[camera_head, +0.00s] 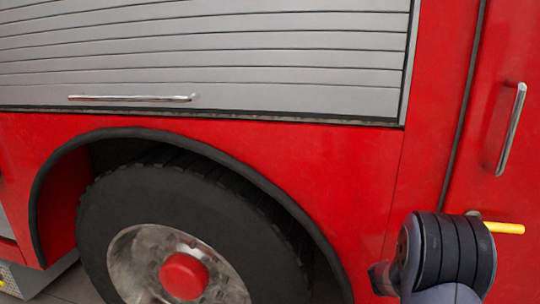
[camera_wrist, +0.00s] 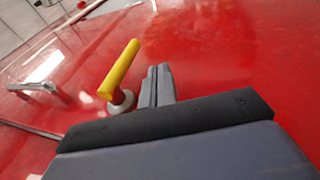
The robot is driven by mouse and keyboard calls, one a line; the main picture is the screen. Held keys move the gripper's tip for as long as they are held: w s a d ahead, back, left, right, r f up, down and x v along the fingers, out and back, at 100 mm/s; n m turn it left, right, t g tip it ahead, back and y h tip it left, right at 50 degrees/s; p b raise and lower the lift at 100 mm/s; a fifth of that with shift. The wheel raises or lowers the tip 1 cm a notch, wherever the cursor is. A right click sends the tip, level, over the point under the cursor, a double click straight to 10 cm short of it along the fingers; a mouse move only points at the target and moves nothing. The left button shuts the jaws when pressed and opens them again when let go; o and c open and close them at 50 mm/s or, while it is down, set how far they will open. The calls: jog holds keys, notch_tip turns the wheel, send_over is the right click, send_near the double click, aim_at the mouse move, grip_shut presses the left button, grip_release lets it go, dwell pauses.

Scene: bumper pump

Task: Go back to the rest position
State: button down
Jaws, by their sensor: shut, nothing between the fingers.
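My gripper (camera_wrist: 158,84) shows in the wrist view with its two grey fingers together and nothing between them. It is close to the red truck side; whether it touches the panel cannot be told. A yellow lever (camera_wrist: 121,68) on a pale round base (camera_wrist: 122,103) sits just left of the fingers, with a visible gap at its upper part. In the head view the yellow lever (camera_head: 505,228) sticks out to the right from behind my dark wrist, which hides its base. My fingertips cannot be made out in the head view.
The red truck side (camera_head: 345,165) fills the head view. A grey roller shutter (camera_head: 215,55) has a chrome bar (camera_head: 130,97) along its bottom. A big black wheel (camera_head: 185,235) sits below. A chrome vertical handle (camera_head: 512,128) is above the lever.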

jog(key=s+d+f+h+b, duration=0.25)
jog(key=d+b, duration=0.35)
jog(key=b, duration=1)
notch_tip(320, 180, down, 7)
jog(key=s+n, duration=0.1)
jog(key=s, duration=0.1)
notch_tip(320, 180, up, 9)
jog(key=w, duration=0.2)
jog(key=w+a+r+m+y+p, duration=0.1)
jog(key=a+y+p, duration=0.4)
jog(key=p, duration=2.3)
jog(key=w+a+r, duration=0.1)
jog(key=w+a, duration=0.1)
jog(key=a, duration=0.2)
jog(key=shift+w+a+m+y+p, duration=0.2)
jog(key=shift+a+m+y+p, duration=0.1)
jog(key=shift+a+m+y, duration=0.1)
